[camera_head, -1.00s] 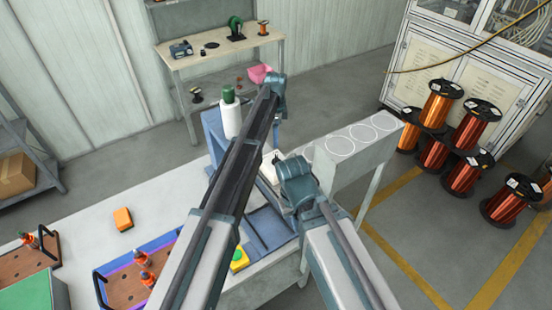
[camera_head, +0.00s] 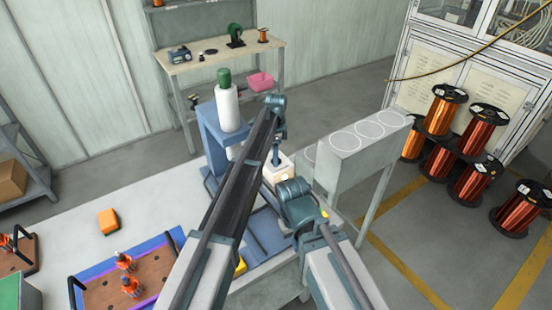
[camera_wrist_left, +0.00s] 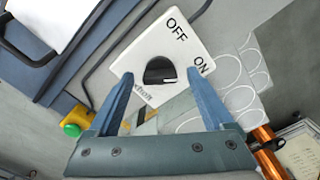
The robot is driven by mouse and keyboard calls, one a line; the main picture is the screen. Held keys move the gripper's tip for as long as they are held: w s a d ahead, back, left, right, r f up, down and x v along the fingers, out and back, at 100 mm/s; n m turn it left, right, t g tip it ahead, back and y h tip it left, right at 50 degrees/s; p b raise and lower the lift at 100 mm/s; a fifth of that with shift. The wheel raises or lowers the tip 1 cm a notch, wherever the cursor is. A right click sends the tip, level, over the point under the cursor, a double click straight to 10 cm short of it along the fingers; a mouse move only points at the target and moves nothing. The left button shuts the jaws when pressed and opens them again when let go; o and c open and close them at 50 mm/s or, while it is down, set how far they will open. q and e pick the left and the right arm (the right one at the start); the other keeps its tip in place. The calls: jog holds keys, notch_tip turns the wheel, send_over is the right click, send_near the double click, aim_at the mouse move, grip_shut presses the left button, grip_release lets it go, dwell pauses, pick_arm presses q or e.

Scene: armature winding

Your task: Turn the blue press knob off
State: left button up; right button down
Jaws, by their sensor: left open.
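The blue press (camera_head: 211,130) stands at the far end of the white table, with a white cylinder (camera_head: 228,108) capped in green. Its white switch box (camera_head: 282,172) carries a dark round knob, which shows in the left wrist view (camera_wrist_left: 160,72) on a plate (camera_wrist_left: 150,48) lettered OFF and ON. My left gripper (camera_wrist_left: 160,76) is open, one finger on each side of the knob; whether they touch it I cannot tell. In the head view my left gripper (camera_head: 277,160) points down at the box. My right gripper is not in view; only its arm shows.
A grey stand (camera_head: 355,155) with pale circles is right of the press. A yellow base with a green button (camera_wrist_left: 76,124) is near the press. Copper spools (camera_head: 447,105) stand on the floor.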

pick_arm(q)
grip_shut()
dwell(0.4)
jog(key=n, duration=0.3)
jog(key=shift+n, duration=0.4)
jog(key=n, duration=0.3)
jog(key=shift+n, duration=0.3)
jog(key=n, duration=0.6)
jog(key=shift+s, duration=0.1)
jog(key=shift+n, duration=0.4)
